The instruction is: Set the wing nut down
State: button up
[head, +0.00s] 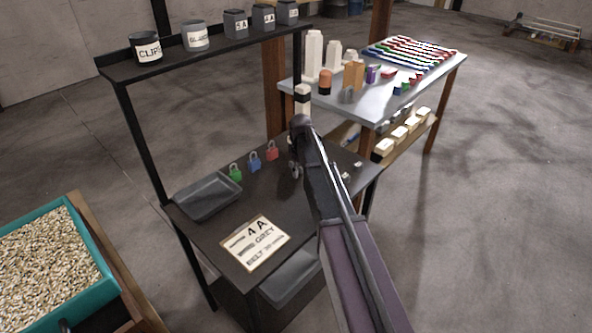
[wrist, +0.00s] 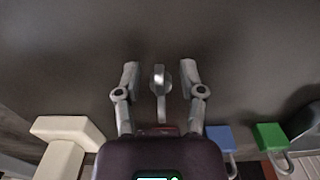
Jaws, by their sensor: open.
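The wing nut (wrist: 161,82) is a small grey metal piece, seen in the wrist view between my gripper's fingers, over the dark bench top. My gripper (wrist: 160,76) is open, with a visible gap between each fingertip and the nut. I cannot tell for sure whether the nut rests on the surface. In the head view my gripper (head: 295,170) is low over the dark bench (head: 222,228), partly hidden by my arm. The nut cannot be made out there.
Red (head: 271,151), blue (head: 254,162) and green (head: 235,172) padlocks stand along the bench's back. A grey tray (head: 207,197) and a label card (head: 255,243) are to the left. A pale T-shaped piece (wrist: 66,135) is left of the gripper in the wrist view.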

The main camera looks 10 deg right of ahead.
aim_at(300, 168)
grip_shut()
jog(key=shift+r, duration=0.1)
dwell(0.3)
notch_tip(300, 168, up, 3)
jog(key=p, duration=0.3)
jog(key=shift+r, duration=0.15)
jog(key=shift+s+r+p, duration=0.15)
jog(key=shift+r+p, duration=0.15)
jog(key=shift+p, duration=0.25)
jog(key=s, duration=0.5)
jog(key=s+a, duration=0.1)
jog(key=s, duration=0.4)
jog(key=s+r+p, duration=0.1)
jog(key=s, duration=0.4)
jog(key=shift+s+a, duration=0.3)
jog(key=shift+a, duration=0.1)
